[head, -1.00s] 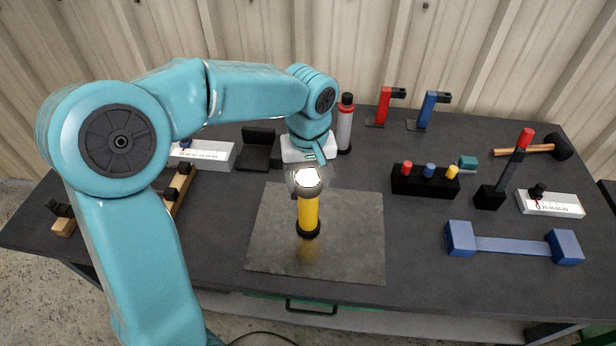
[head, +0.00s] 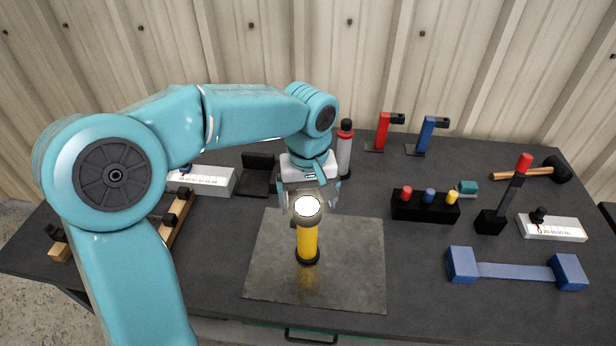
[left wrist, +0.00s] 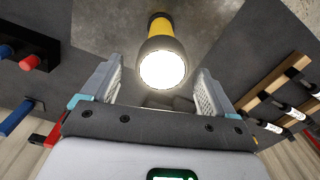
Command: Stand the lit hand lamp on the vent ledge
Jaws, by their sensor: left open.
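The hand lamp (head: 307,243), yellow with a black foot and a grey head, stands upright on a grey metal plate (head: 350,285). Its lit face glows white and points up. In the left wrist view the lamp (left wrist: 161,68) shows ahead, beyond and between the two spread fingers. My left gripper (head: 310,202) is open, just behind the lamp's head, with one finger showing on each side. I cannot tell whether a finger touches the lamp. I cannot make out a vent ledge in either view. My right gripper is not in view.
Behind the gripper stand a grey-and-red canister (head: 345,150) and a black stand (head: 257,175). To the right are a black block with coloured plugs (head: 425,207), a blue bar (head: 515,270) and a mallet (head: 530,173). A wooden rack (head: 180,225) lies left. Corrugated wall closes the back.

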